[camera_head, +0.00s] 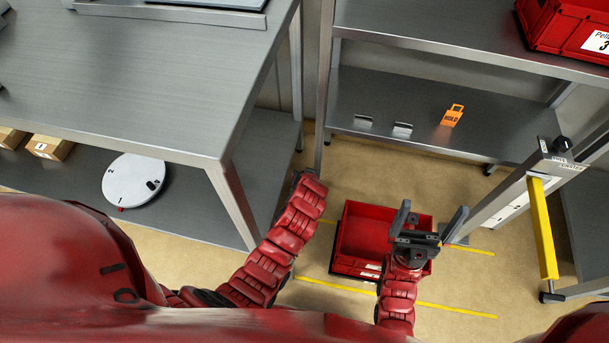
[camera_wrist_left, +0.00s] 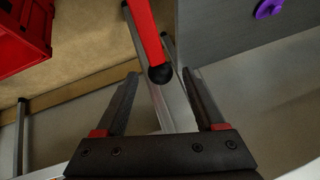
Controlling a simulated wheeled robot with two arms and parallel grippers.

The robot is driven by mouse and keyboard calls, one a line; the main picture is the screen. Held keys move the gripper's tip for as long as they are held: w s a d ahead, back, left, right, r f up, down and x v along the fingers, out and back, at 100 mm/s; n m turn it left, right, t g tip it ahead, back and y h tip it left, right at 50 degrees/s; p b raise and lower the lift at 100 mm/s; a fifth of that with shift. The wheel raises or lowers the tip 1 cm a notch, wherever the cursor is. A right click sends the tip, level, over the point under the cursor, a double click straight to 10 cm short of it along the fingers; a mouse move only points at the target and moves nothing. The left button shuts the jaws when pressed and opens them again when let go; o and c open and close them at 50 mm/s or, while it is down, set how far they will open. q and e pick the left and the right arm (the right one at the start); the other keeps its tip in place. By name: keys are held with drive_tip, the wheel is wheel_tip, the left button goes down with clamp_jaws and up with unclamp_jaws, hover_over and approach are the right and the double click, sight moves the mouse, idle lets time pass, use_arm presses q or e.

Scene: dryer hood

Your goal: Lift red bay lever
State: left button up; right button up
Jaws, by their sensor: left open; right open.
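A red lever (camera_wrist_left: 146,30) with a black ball knob (camera_wrist_left: 160,74) shows in the left wrist view, coming down from the top edge in front of a grey metal post. My left gripper (camera_wrist_left: 160,80) is open. The knob appears between its fingertips, with no visible contact; I cannot tell how far ahead it is. I cannot make out the red lever in the head view, where only my left arm shows and its gripper is hidden. My right gripper (camera_head: 432,212) is open and empty, above a red crate on the floor.
The red crate (camera_head: 358,232) stands between yellow floor lines. A yellow bar (camera_head: 542,228) hangs on a metal post at right. A grey bench (camera_head: 150,85) is at left. A shelf (camera_head: 500,118) at the back holds an orange tag (camera_head: 452,116). A purple object (camera_wrist_left: 270,8) shows in the wrist view.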

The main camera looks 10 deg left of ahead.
use_arm(q)
drive_tip(key=p+v, duration=0.1)
drive_tip(key=v, duration=1.5)
